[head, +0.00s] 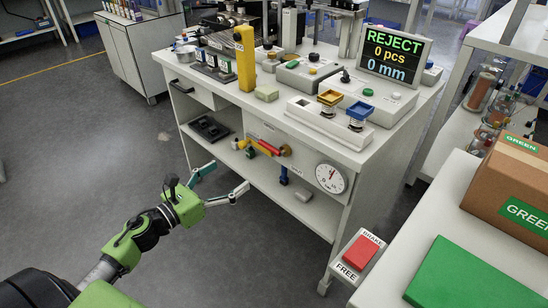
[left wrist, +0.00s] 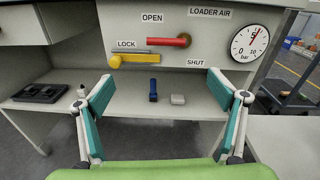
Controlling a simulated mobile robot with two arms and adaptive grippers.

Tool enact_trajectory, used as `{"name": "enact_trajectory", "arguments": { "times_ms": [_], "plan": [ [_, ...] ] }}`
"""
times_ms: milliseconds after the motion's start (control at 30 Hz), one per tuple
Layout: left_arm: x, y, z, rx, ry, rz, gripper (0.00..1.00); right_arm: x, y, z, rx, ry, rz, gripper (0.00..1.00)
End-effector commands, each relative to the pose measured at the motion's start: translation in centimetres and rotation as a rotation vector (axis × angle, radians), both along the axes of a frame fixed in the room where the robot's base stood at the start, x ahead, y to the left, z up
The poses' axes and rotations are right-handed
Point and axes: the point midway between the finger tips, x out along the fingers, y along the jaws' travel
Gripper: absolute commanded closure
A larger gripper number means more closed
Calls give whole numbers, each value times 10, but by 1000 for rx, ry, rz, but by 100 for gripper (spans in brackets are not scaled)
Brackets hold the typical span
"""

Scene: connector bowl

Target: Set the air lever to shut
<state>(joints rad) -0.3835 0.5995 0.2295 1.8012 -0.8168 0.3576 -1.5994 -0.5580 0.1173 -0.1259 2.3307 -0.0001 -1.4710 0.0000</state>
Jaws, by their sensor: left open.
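The red lever (left wrist: 170,41) on the bench front lies about level under the "OPEN" label (left wrist: 152,17); the "SHUT" label (left wrist: 195,62) is below it to the right. A yellow lever (left wrist: 135,58) lies level just beneath it, by the "LOCK" label (left wrist: 126,44). In the head view the red lever (head: 268,148) is partly crowded by the yellow one (head: 257,146). My left gripper (head: 223,182) is open and empty, in front of the bench and short of both levers. Its two fingers spread wide in the left wrist view (left wrist: 162,90). My right gripper is out of view.
A round bar gauge (left wrist: 250,42) sits right of the levers. A blue piece (left wrist: 153,90) and a pale block (left wrist: 177,99) are on the shelf, with a black tray (left wrist: 44,93) at left. A red brake button (head: 361,252) stands front right. The floor at left is clear.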

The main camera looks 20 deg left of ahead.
Motion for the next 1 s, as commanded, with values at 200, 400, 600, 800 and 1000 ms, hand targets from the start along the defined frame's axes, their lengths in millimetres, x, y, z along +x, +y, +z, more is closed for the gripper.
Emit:
{"name": "enact_trajectory", "arguments": {
  "times_ms": [200,400,600,800,1000],
  "plan": [
    [3,-10,13,94,-52,-37,13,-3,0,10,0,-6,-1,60],
    [25,-18,15,96,-56,-38,13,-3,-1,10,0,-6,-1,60],
    [57,-28,15,94,-54,-36,13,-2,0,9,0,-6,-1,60],
    [87,-38,14,91,-53,-35,13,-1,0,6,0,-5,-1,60],
    [113,-48,13,90,-51,-35,13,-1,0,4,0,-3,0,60]
  ]
}}
